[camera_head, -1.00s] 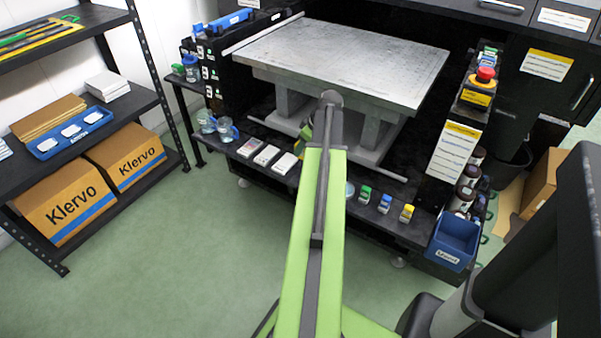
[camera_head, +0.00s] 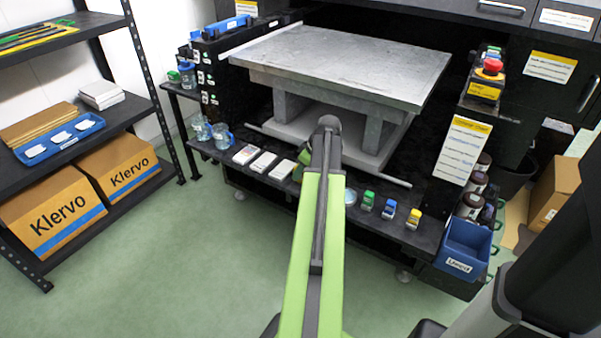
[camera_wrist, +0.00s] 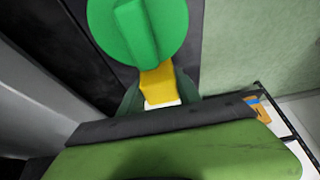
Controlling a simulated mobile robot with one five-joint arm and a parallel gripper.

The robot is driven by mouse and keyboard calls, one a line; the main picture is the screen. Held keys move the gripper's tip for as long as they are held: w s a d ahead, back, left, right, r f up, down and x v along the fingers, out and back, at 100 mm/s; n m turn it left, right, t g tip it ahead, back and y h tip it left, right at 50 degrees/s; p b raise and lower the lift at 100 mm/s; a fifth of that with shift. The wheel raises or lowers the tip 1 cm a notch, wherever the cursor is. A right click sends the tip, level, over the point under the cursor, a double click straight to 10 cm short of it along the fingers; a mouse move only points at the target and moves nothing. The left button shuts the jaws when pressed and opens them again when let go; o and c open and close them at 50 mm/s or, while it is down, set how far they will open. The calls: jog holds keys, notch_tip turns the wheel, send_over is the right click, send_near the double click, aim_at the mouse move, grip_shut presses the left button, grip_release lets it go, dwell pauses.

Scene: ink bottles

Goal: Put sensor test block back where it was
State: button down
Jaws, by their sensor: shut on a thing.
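In the wrist view my gripper (camera_wrist: 160,101) is shut on a yellow block (camera_wrist: 157,82) with a white end, which I take to be the sensor test block. The dark green fingers press on its two sides. A round green piece with a raised ridge (camera_wrist: 138,28) covers the block's far end; I cannot tell whether they are joined. Dark surface and green floor lie behind. In the head view my arm hides the gripper and block almost wholly; only a bit of green shows beside the arm, over the front ledge (camera_head: 330,213).
On the front ledge stand white-topped boxes (camera_head: 263,162), a glass dish (camera_head: 351,197), and small green (camera_head: 368,200), blue (camera_head: 389,208) and yellow (camera_head: 413,218) bottles. A blue bin (camera_head: 463,246) hangs at the right. The grey press table (camera_head: 345,62) rises behind.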

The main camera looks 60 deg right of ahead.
jog(key=c, duration=0.9)
grip_release()
jog(key=shift+o, duration=0.2)
jog(key=shift+r+p, duration=0.25)
jog(key=shift+p, duration=0.15)
jog(key=p+v, duration=1)
jog(key=v, duration=0.1)
jog(key=shift+s+r+p, duration=0.2)
jog(key=shift+r+p, duration=0.15)
jog(key=shift+w+a, duration=0.1)
